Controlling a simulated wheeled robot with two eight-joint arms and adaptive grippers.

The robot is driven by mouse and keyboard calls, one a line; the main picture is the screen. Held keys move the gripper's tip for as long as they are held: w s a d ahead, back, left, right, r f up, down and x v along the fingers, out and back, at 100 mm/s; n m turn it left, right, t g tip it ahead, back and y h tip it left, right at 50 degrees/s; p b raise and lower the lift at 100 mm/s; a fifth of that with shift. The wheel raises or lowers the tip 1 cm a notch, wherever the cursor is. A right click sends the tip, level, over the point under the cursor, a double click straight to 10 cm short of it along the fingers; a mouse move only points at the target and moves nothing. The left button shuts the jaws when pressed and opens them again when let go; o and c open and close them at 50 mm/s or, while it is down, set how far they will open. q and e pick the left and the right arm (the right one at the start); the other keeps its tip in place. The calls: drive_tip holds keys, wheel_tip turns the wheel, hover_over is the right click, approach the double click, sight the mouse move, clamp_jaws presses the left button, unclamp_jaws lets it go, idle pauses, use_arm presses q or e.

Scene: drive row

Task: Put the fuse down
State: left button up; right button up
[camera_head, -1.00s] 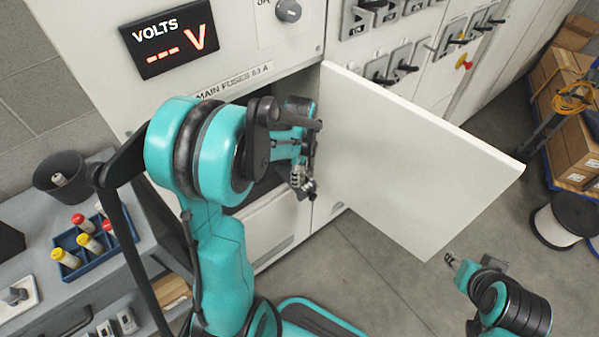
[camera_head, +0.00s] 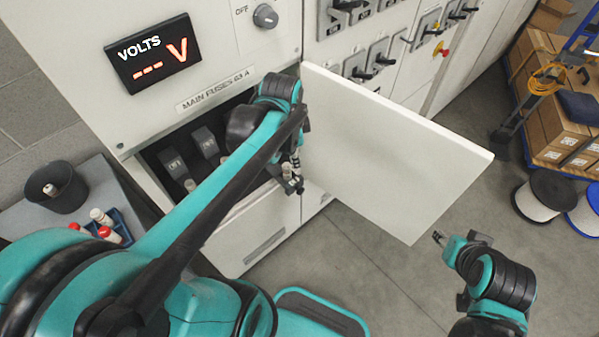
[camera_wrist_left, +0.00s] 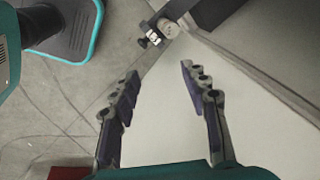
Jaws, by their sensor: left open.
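The main fuse compartment is open, with dark fuse holders (camera_head: 205,142) inside and pale fuse ends at two of them, one fuse (camera_head: 190,185) at the left. My left gripper (camera_head: 291,181) is at the right side of the opening, beside the door; my arm hides part of the compartment. In the left wrist view its fingers (camera_wrist_left: 160,69) are apart with nothing between them. A small pale round-ended piece, perhaps a fuse (camera_wrist_left: 168,28), shows beyond the fingertips, not touching them. My right gripper (camera_head: 440,238) is low at the right; its jaws are too small to judge.
The white door (camera_head: 390,150) stands wide open to the right. A dark cup (camera_head: 55,188) with a pale fuse inside and a blue tray (camera_head: 122,228) with fuses are on the left bench. A cable spool (camera_head: 540,195) stands on the floor at right.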

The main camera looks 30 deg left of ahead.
use_arm(q)
drive_tip(key=s+d+n+t, duration=0.4)
drive_tip(key=s+d+n, duration=0.2)
drive_tip(key=n, duration=0.4)
drive_tip(key=shift+s+r+t, duration=0.3)
drive_tip(key=shift+s+r, duration=0.15)
drive_tip(key=shift+s, duration=0.2)
